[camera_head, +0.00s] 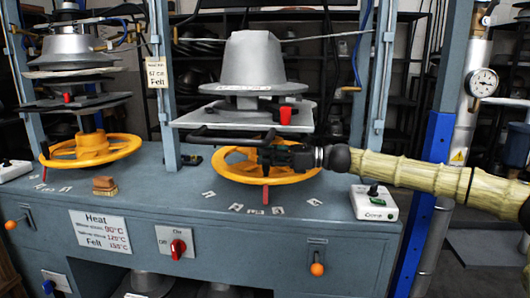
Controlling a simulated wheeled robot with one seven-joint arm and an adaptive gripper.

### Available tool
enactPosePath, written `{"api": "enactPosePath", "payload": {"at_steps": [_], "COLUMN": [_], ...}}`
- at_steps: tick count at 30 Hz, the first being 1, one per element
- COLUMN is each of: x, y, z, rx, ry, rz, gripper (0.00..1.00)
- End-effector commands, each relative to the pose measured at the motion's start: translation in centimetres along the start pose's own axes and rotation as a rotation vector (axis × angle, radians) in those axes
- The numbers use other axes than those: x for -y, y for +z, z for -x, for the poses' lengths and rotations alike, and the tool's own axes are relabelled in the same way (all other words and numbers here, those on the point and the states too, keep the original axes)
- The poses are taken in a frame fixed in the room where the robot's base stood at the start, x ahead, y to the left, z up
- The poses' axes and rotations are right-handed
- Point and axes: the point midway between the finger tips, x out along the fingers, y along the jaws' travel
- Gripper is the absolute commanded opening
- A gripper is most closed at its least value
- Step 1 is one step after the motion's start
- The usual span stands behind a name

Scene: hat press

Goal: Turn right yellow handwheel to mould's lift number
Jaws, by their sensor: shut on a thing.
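The right yellow handwheel (236,173) lies flat under the right press, just above the blue-grey bench top. My gripper (267,156) reaches in from the right and is shut on the handwheel near its middle; the dark fingers hide the exact hold. A red pointer (265,195) stands below the wheel's front rim. Small white number tags (252,211) lie in an arc on the bench in front of it, too small to read. The grey mould (252,62) sits on the press above, with a pale label (245,88) on its base that I cannot read.
A left press has its own yellow handwheel (90,149). A white control box (374,202) stands right of the right wheel, below my arm. A red cup-shaped part (286,115) is above my gripper. Blue uprights (168,90) flank the press. A small brown block (105,186) lies at left.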

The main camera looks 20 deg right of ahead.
Motion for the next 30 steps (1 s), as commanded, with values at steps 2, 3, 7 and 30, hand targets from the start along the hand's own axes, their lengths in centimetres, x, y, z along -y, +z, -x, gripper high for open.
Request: {"api": "enactPosePath", "payload": {"at_steps": [2,3,7,30], "x": [0.3,0.3,0.5,0.8], "y": [0.3,0.3,0.3,0.1], "z": [0.6,0.8,1.4,2.2], "rx": [0.000,0.000,0.000,0.001], "ry": [-0.003,-0.002,0.000,-0.001], "rz": [0.000,-0.002,0.000,0.000], "gripper": [0.00,0.00,0.00,0.41]}}
